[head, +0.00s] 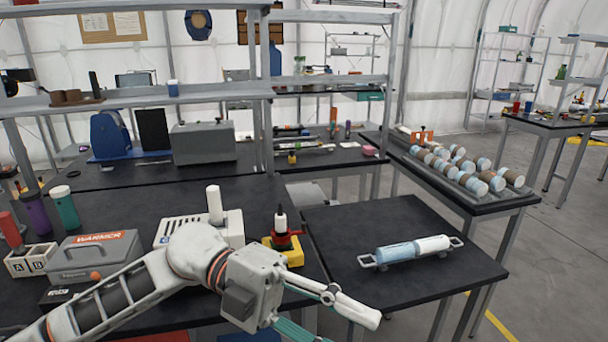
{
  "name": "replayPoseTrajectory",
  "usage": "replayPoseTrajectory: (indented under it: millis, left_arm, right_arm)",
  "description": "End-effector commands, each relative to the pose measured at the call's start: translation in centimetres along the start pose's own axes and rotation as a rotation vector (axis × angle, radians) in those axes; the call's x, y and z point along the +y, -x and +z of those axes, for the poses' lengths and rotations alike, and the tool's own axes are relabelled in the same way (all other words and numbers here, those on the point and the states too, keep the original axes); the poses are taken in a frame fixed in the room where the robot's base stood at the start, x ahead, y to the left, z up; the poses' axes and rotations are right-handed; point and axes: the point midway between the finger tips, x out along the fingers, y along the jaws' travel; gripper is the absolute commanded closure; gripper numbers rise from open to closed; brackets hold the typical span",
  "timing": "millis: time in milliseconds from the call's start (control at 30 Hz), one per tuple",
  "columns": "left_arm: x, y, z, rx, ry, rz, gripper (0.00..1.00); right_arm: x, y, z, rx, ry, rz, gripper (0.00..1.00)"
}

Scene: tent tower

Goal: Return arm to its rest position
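My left arm (120,293) reaches in from the lower left over the front of the black workbench. Its gripper (345,328) points to the lower right, near the gap between the workbench and the small black table. The white upper finger and the teal lower finger stand apart with nothing between them. The lower finger is partly cut off by the bottom edge. My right arm and gripper do not show.
A blue-and-white tube (412,248) lies on a handled tray on the small table (340,222). A white device (170,228), a yellow-based stand (290,255) and a grey warmer box (97,255) stand close to my arm. Shelving (130,94) rises behind.

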Motion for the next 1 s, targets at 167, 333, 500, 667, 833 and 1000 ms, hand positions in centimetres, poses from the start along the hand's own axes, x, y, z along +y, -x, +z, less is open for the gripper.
replayPoseTrajectory:
  millis: [167, 333, 500, 667, 833, 1000]
  left_arm:
    - [-2.4, 0.2, 2.0, -0.076, 0.05, -0.37, 0.61]
    - [-2.7, 3.5, 5.5, -0.232, 0.146, -0.689, 0.61]
    - [0.9, 8.5, 9.4, -0.451, 0.298, -0.956, 0.61]
    - [8.4, 13.4, 12.3, -0.701, 0.491, -1.144, 0.61]
    - [19.4, 17.4, 12.9, -0.978, 0.73, -1.257, 0.61]
    - [30.9, 19.1, 10.6, -1.22, 0.975, -1.286, 0.61]
  right_arm:
    - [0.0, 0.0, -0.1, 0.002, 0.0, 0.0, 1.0]
    - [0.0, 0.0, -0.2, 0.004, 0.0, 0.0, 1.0]
    - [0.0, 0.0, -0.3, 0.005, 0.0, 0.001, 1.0]
    - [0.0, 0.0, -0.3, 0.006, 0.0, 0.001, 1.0]
    - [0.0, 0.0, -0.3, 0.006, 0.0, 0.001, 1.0]
    - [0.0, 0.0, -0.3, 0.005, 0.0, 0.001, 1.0]
